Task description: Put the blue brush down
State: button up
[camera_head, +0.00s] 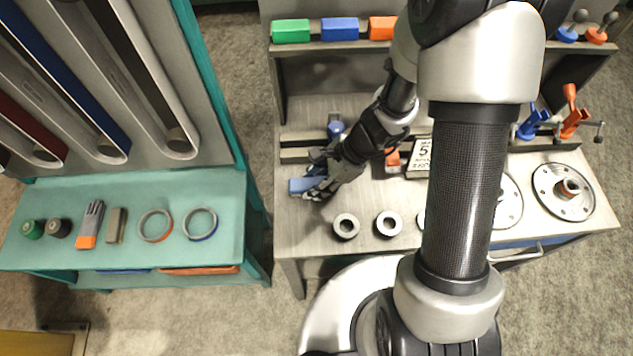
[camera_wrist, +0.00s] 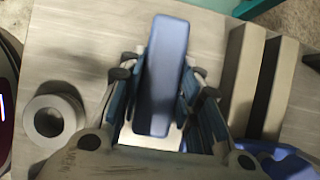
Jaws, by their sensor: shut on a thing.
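The blue brush (camera_head: 299,186) is at the left edge of the grey workbench (camera_head: 300,225) in the head view. In the wrist view the blue brush (camera_wrist: 165,75) shows as a long rounded blue block between the fingers. My gripper (camera_head: 317,187) is shut on it; in the wrist view the fingers of my gripper (camera_wrist: 160,85) lie along both its sides. The brush's underside is hidden, and I cannot tell whether it touches the bench top.
Two grey bars (camera_wrist: 262,75) lie close by on the bench. Grey rings (camera_head: 346,226) stand near its front edge. A blue object (camera_head: 336,128) sits behind the gripper. A sign marked 5 (camera_head: 421,157) stands right. A teal bench (camera_head: 130,195) with tools is left, across a gap.

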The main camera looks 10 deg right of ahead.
jog(key=o, duration=0.6)
jog(key=shift+s+f, duration=0.2)
jog(key=shift+f, duration=0.05)
jog(key=o, duration=0.3)
jog(key=shift+f, duration=0.1)
jog(key=shift+o, duration=0.2)
jog(key=shift+w, duration=0.1)
jog(key=shift+r+p, duration=0.45)
jog(key=shift+r, duration=0.05)
jog(key=s+d+r+n+h+p, duration=0.1)
jog(key=d+r+n+p, duration=0.2)
jog(key=r, duration=0.6)
jog(key=s+d+r+n+p, duration=0.1)
jog(key=d+r+n+p, duration=0.1)
jog(key=r, duration=0.8)
jog(key=s+d+r+n+t+h, duration=0.2)
jog(key=s+r+n, duration=0.3)
jog(key=r+n, duration=0.1)
jog(key=s+d+r+n+t+h, duration=0.2)
jog(key=s+d+r+n+h, duration=0.1)
jog(key=s+r+n, duration=0.3)
notch_tip(320, 180, up, 2)
jog(key=shift+s+r+n, duration=0.1)
jog(key=shift+s+n, duration=0.1)
jog(key=shift+n, duration=0.5)
